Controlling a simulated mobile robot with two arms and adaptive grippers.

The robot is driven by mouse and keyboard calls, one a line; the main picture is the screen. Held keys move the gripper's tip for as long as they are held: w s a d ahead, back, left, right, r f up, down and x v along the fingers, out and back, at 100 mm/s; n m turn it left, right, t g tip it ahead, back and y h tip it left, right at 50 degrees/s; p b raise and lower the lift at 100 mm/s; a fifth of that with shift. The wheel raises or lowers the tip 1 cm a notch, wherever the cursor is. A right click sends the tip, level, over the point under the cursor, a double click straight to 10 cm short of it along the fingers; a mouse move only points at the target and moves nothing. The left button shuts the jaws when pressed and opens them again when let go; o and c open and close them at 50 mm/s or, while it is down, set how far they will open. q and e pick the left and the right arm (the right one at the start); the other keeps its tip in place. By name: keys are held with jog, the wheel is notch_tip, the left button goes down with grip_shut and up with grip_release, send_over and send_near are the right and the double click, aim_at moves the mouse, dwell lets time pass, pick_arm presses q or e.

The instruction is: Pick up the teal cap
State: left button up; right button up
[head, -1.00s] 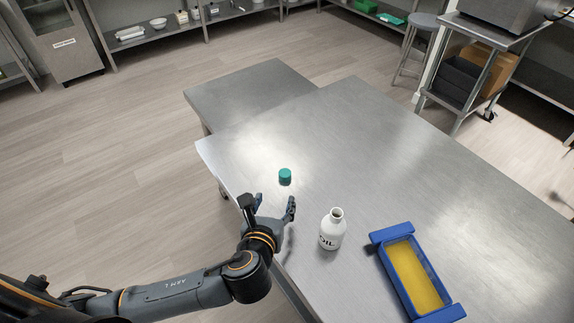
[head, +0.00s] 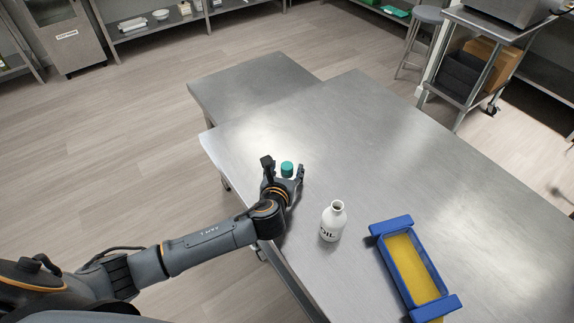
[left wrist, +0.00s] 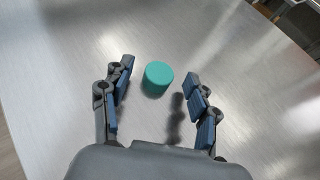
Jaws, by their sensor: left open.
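The teal cap (head: 287,169) is a small cylinder sitting on the steel table (head: 350,125) near its left edge. My left gripper (head: 284,166) is open, with its fingers on either side of the cap in the head view. In the left wrist view, the cap (left wrist: 157,78) lies between and slightly beyond the two blue-padded fingertips (left wrist: 158,72). Gaps show on both sides, so the fingers do not appear to touch it. My right gripper is not in view.
A white oil bottle (head: 333,221) stands open to the right of my left gripper. A blue-framed tray (head: 398,267) with yellow contents lies further right. The table beyond the cap is clear.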

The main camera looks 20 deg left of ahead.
pick_arm(q)
jog(key=shift+w+f, duration=0.2)
jog(key=shift+w, duration=0.25)
jog(key=shift+s, duration=0.1)
jog(key=shift+c, duration=0.3)
jog(key=c, duration=0.8)
jog(key=shift+r, duration=0.1)
